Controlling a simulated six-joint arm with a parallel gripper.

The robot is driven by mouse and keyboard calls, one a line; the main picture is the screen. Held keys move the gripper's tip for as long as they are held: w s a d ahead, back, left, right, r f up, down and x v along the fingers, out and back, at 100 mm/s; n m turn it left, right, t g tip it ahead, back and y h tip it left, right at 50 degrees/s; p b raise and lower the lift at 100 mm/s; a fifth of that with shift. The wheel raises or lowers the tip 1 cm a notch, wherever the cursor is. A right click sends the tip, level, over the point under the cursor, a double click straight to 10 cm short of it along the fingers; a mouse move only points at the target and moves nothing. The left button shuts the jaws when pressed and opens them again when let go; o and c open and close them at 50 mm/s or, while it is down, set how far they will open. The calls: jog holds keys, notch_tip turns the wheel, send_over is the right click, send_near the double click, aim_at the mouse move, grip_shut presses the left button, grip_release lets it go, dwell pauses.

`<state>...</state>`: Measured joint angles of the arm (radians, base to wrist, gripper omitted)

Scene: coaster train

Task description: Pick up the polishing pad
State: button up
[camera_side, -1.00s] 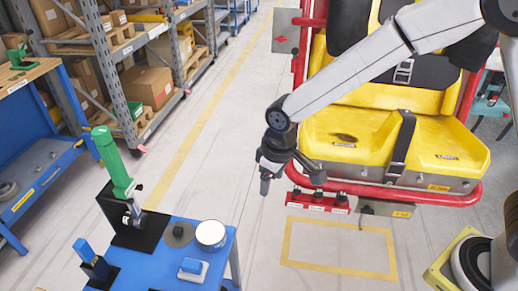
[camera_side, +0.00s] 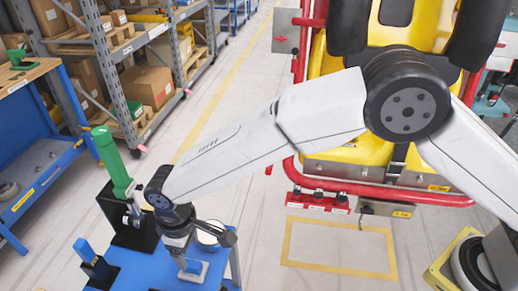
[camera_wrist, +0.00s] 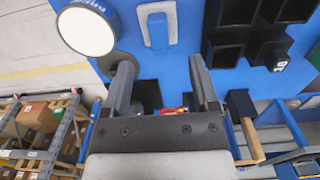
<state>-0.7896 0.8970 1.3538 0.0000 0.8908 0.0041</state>
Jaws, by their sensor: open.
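A blue work table (camera_side: 135,266) carries several small items. A white-topped round item with a blue rim (camera_wrist: 87,30) is at upper left in the wrist view; the arm partly covers it in the side view. A grey disc (camera_wrist: 106,62) lies partly behind my left finger. A pale block with a blue top (camera_wrist: 157,27) is at top centre; it also shows in the side view (camera_side: 193,271). I cannot tell for sure which is the polishing pad. My gripper (camera_wrist: 160,75) is open and empty, pointing down above the table.
A green tool (camera_side: 114,166) stands in a black holder (camera_side: 128,222), close to my wrist. A smaller blue tool (camera_side: 84,252) stands in another black holder. Shelves with boxes (camera_side: 147,86) are behind; a yellow seat (camera_side: 345,150) is at right.

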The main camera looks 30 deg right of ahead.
aim_at(193, 264)
jog(key=shift+w+f, duration=0.15)
jog(key=shift+f, duration=3.65)
grip_shut()
